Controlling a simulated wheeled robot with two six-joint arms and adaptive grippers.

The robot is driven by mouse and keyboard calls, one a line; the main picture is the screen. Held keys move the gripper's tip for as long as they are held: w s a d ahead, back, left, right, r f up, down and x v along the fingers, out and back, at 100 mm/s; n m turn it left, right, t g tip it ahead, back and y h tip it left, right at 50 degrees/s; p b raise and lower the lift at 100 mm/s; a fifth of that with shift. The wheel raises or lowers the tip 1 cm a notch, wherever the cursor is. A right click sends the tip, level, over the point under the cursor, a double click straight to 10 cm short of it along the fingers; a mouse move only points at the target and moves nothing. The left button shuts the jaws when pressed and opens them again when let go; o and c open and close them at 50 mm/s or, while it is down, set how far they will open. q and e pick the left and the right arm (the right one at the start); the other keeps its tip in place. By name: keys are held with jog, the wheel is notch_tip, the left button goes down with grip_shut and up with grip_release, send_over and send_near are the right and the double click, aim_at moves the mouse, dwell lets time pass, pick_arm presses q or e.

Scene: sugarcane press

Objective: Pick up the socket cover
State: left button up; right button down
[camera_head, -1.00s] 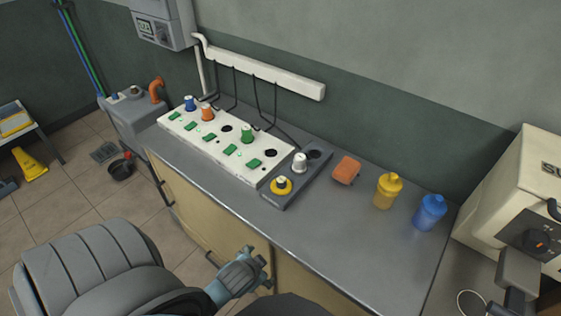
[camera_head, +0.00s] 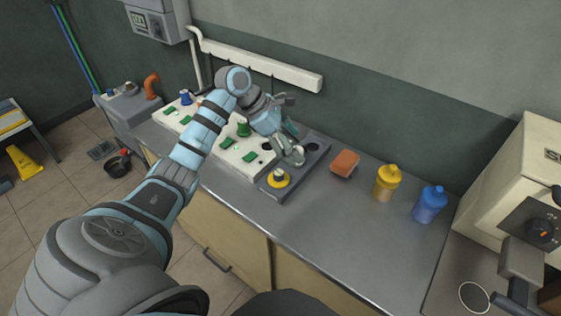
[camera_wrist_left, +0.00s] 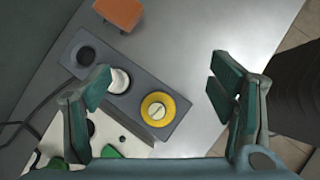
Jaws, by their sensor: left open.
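A grey panel (camera_head: 300,183) on the counter carries a yellow round piece with a pale top (camera_head: 278,178), a white cap and a dark round socket (camera_head: 311,147). I cannot tell for sure which piece is the socket cover. In the left wrist view the yellow piece (camera_wrist_left: 158,109) and white cap (camera_wrist_left: 118,81) lie between the finger lines, beyond the tips. My left gripper (camera_head: 291,128) is open and empty above the panel; it also shows in the left wrist view (camera_wrist_left: 160,78). It hides the white cap in the head view. My right gripper is not in view.
A white socket strip (camera_head: 208,143) with coloured plugs and green pieces adjoins the panel. An orange block (camera_head: 344,163), yellow bottle (camera_head: 386,184) and blue bottle (camera_head: 429,205) stand to the right. The counter front (camera_head: 300,235) is clear. A white machine (camera_head: 505,195) stands far right.

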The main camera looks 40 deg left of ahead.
pick_arm(q)
jog(key=s+a+g+y, duration=0.3)
jog(key=s+a, duration=0.1)
jog(key=a, duration=0.3)
jog(key=b, duration=0.6)
send_over(278, 172)
jog(key=s+a, duration=0.2)
jog(key=f, duration=0.6)
jog(key=shift+s+d+f, duration=0.2)
jog(key=shift+f, duration=0.15)
jog(key=x, duration=0.2)
jog(key=w+x, duration=0.1)
jog(key=x, duration=0.4)
jog(key=shift+w+d+r, duration=0.15)
jog(key=shift+w+d, duration=0.05)
jog(key=shift+w, duration=0.05)
jog(key=c, duration=1.1)
